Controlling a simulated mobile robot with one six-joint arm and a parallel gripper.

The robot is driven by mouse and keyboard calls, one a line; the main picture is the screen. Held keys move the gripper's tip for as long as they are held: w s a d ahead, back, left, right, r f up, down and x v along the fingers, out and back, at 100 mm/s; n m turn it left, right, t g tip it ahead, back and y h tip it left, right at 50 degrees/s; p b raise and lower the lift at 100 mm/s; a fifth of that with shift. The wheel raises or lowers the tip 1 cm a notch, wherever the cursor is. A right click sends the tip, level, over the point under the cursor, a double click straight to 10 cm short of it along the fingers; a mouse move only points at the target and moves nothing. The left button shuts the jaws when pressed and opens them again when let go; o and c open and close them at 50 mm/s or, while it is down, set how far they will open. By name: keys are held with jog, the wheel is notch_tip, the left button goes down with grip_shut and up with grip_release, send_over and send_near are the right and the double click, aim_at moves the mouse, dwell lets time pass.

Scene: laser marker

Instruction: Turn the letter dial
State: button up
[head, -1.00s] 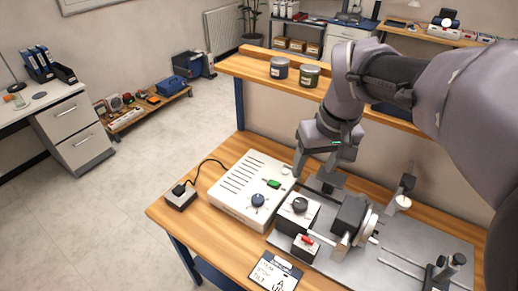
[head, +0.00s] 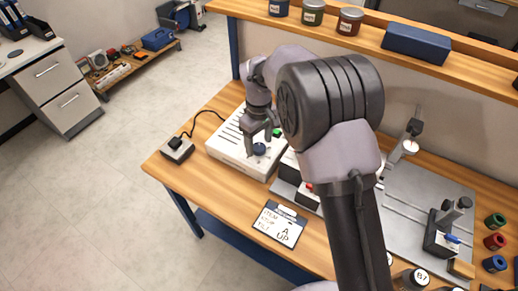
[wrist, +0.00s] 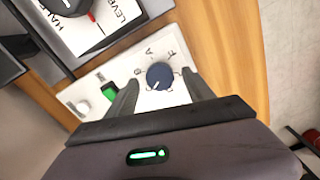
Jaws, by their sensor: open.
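The letter dial is a round dark-blue knob (wrist: 159,76) on the white control box (wrist: 95,100), with printed letters around it; A and B can be read. In the head view the knob (head: 259,149) sits on the front part of the box (head: 222,140). My gripper (wrist: 161,78) is open, and in the wrist view the knob appears between its two fingertips. In the head view my gripper (head: 262,141) is just above the knob. Whether the fingers touch it, I cannot tell. A pale pointer mark shows on the knob.
A green switch (wrist: 109,91) is beside the left finger. Another box with a black knob (wrist: 68,3) marked LEVEL stands close by. A clipboard card (head: 279,225) reads A and UP. My arm hides much of the marker fixture. A shelf (head: 330,32) runs behind.

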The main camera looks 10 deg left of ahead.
jog(key=shift+f, duration=0.75)
jog(key=shift+c, duration=0.4)
grip_shut()
jog(key=shift+m, duration=0.3)
